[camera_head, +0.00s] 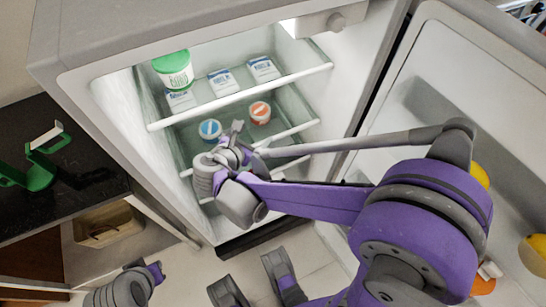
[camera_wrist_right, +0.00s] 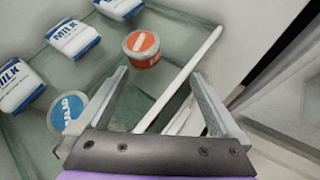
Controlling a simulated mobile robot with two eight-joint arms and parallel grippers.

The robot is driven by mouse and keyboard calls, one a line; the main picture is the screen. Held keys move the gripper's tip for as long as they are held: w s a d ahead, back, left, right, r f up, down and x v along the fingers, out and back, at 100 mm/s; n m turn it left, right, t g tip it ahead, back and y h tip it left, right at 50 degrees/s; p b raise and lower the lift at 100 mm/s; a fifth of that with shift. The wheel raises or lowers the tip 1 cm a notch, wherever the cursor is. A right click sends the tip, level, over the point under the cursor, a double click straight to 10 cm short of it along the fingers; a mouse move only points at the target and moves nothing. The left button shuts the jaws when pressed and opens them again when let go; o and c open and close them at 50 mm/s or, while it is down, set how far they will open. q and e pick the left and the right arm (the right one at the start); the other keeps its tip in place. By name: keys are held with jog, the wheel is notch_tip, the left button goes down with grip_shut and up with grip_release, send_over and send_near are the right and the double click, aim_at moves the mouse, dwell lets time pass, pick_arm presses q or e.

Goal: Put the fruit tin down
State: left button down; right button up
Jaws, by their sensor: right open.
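Two short tins stand on the middle glass shelf of the fridge. One is orange-red with a white mark on its lid (camera_head: 260,112) and also shows in the right wrist view (camera_wrist_right: 141,47). The other is blue-lidded (camera_head: 210,129), partly behind a finger in the right wrist view (camera_wrist_right: 68,114). Their labels do not show clearly which one is the fruit tin. My right gripper (camera_head: 237,138) is open at the shelf's front edge, with nothing between its fingers and both tins apart from its grip. My left arm's end (camera_head: 153,272) shows at bottom left; its fingers cannot be made out.
A green-lidded tub (camera_head: 174,70) and several milk cartons (camera_head: 223,82) stand on the upper shelf (camera_head: 240,95). The open fridge door on the right holds yellow fruit (camera_head: 538,250). A dark counter (camera_head: 60,200) with a green object (camera_head: 40,175) lies left. White shelf edges run close to my right gripper.

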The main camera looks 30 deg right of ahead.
jog(key=s+f+m+g+y, duration=0.2)
jog(key=s+m+y, duration=0.7)
jog(key=s+m, duration=1)
jog(key=shift+s+f+m+g, duration=0.35)
jog(key=shift+f+m, duration=0.45)
jog(key=shift+m, duration=1.3)
jog(key=shift+a, duration=0.1)
